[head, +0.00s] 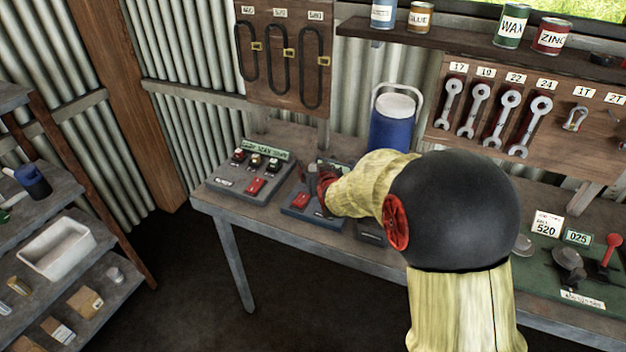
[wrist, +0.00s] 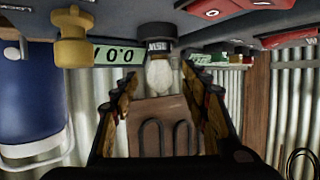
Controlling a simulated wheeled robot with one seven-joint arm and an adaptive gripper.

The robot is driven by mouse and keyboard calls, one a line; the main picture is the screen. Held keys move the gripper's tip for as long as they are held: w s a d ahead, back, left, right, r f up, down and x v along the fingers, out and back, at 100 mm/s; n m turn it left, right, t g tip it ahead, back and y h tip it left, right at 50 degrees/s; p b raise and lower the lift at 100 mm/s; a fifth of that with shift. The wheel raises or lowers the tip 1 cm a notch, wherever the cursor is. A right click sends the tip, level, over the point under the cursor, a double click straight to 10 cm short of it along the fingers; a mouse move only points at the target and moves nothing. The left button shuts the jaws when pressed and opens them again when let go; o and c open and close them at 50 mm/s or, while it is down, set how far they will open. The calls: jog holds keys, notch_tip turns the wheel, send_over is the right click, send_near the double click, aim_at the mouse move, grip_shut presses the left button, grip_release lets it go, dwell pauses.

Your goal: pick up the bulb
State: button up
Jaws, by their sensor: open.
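The bulb (wrist: 159,74), with pale glass and a dark base, shows in the wrist view, which looks upside down. Its base meets a dark labelled holder (wrist: 157,45). My gripper (wrist: 160,88) is open, with one finger on each side of the bulb; I cannot tell whether either touches it. In the head view my gripper (head: 318,186) is over the middle grey unit (head: 312,212) on the bench. I cannot make out the bulb there, at least partly because my gripper covers that spot.
A blue jug (head: 391,125) stands close behind my arm. Left on the bench (head: 225,208) is another grey unit (head: 225,186) with a red block. A brass-coloured knob (wrist: 73,38) and a green 0.0 display (wrist: 117,54) are near the bulb. A tool board (head: 540,110) is at right.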

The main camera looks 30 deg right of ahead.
jog(key=shift+w+d+f, duration=0.1)
jog(key=shift+w+d, duration=0.05)
jog(key=shift+w, duration=0.35)
jog(key=shift+c, duration=0.6)
grip_shut()
